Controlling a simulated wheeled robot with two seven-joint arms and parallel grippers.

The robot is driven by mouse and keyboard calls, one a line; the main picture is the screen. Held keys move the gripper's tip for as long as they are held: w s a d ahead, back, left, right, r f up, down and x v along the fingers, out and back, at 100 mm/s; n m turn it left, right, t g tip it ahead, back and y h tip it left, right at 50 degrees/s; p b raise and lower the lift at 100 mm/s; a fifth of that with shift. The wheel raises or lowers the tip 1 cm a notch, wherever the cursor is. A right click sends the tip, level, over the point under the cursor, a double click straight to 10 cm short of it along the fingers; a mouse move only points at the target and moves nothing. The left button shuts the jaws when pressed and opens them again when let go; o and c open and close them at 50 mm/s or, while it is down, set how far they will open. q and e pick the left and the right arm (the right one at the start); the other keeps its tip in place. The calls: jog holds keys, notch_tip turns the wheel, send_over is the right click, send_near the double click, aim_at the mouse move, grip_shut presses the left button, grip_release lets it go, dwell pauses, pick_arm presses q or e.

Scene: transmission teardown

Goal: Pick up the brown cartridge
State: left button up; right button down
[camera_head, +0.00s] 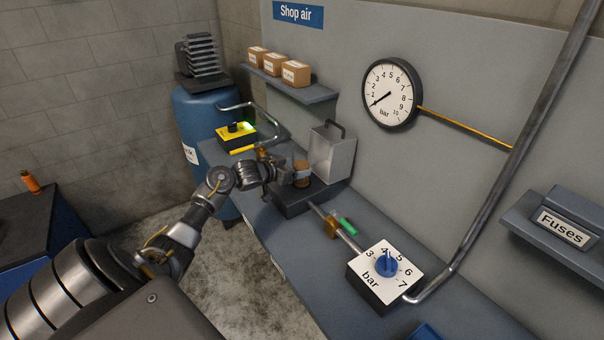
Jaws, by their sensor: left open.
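The brown cartridge (301,168) stands upright on a dark block (293,207) on the grey bench against the wall. My left gripper (293,178) reaches in from the left, with its open fingers close beside the cartridge. The fingers partly hide the cartridge's lower part. I cannot tell whether they touch it. My right gripper is not in view.
A grey metal cover with a handle (334,158) stands just right of the cartridge. A regulator box with a blue knob (387,264) sits nearer on the bench, joined by pipe. A yellow switch box (236,137) is farther back.

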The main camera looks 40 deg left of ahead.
aim_at(305, 166)
pick_arm(q)
jog(key=shift+w, duration=0.15)
jog(key=shift+w+d, duration=0.1)
jog(key=shift+w, duration=0.15)
jog(key=p+x, duration=0.1)
jog(key=x, duration=0.2)
jog(key=shift+w+d+f, duration=0.15)
jog(key=shift+w+f, duration=0.05)
jog(key=shift+w+d+f+p, duration=0.1)
jog(key=shift+w+f+p, duration=0.2)
jog(key=shift+w, duration=0.15)
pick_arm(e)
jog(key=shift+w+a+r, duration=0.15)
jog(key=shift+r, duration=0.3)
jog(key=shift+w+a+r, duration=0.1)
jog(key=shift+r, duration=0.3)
pick_arm(q)
jog(key=shift+c, duration=0.3)
jog(key=c, duration=1)
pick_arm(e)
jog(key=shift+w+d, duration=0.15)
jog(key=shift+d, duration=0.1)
pick_arm(q)
jog(key=shift+r, duration=0.15)
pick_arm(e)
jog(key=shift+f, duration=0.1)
